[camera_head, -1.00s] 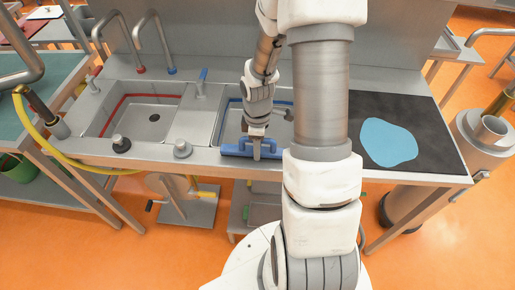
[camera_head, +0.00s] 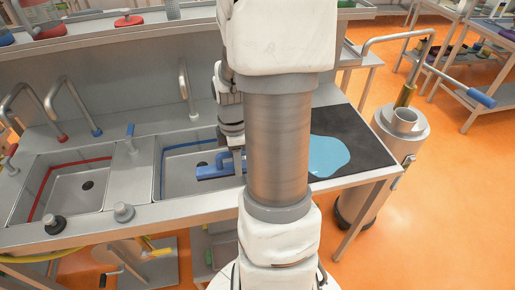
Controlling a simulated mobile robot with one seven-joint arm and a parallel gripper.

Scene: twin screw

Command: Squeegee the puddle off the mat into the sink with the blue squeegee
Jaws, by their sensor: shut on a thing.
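The light blue puddle (camera_head: 328,157) lies on the black mat (camera_head: 368,154) on the counter, right of my arm. My arm's thick link hides the mat's left part. The blue squeegee (camera_head: 213,170) shows left of that link, over the right part of the blue-trimmed sink basin (camera_head: 176,178); its right end is hidden. My gripper (camera_head: 238,162) is shut on the squeegee; its fingers are mostly hidden behind my arm. The squeegee is apart from the puddle. Whether it touches the sink rim is unclear.
A red-trimmed basin (camera_head: 82,190) lies at left. Curved taps (camera_head: 72,100) stand behind the basins. A metal cylinder (camera_head: 398,130) with a tall handle stands on the floor right of the counter. A back panel (camera_head: 110,75) rises behind the sinks.

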